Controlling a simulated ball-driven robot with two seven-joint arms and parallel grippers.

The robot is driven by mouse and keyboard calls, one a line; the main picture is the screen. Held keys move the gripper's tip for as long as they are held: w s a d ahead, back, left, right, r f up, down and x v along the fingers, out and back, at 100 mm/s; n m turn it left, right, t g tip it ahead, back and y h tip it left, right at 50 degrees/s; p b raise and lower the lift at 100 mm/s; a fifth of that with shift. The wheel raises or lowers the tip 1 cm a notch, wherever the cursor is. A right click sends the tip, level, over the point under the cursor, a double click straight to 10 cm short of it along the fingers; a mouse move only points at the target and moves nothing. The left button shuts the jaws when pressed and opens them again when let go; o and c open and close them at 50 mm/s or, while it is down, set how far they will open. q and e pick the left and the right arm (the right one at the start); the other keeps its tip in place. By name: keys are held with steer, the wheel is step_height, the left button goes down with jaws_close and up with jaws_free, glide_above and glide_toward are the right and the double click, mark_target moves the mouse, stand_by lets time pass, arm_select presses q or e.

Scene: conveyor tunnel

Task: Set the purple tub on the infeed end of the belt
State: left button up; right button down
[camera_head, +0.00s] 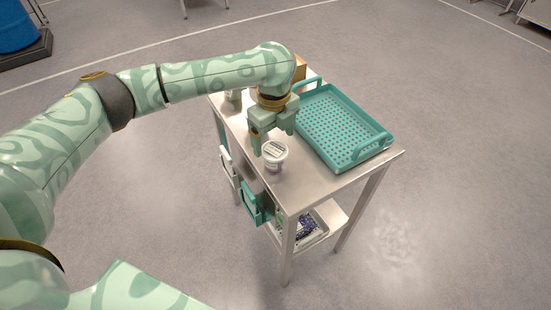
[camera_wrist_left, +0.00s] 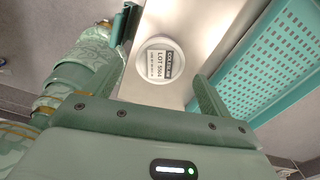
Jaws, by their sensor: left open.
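A small round tub (camera_head: 274,155) with a white lid stands upright on the steel table near its left edge. My left gripper (camera_head: 273,141) is open and points down just above and behind the tub. In the wrist view the tub lies ahead of and between the fingers, with nothing held. My right gripper is out of view. No belt is in view.
A teal perforated tray (camera_head: 377,149) with raised handles fills the table's right side, close to the gripper. A cardboard-coloured box (camera_head: 300,67) is behind it. Teal and white holders hang on the table's left side. The steel tabletop (camera_head: 318,182) in front is bare.

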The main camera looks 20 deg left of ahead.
mark_target(274, 150)
arm_select(q)
step_height(274, 150, down, 6)
steer(key=b, duration=0.3)
steer(key=shift+r, duration=0.35)
steer(key=c, duration=1.1)
steer(key=shift+r, duration=0.1)
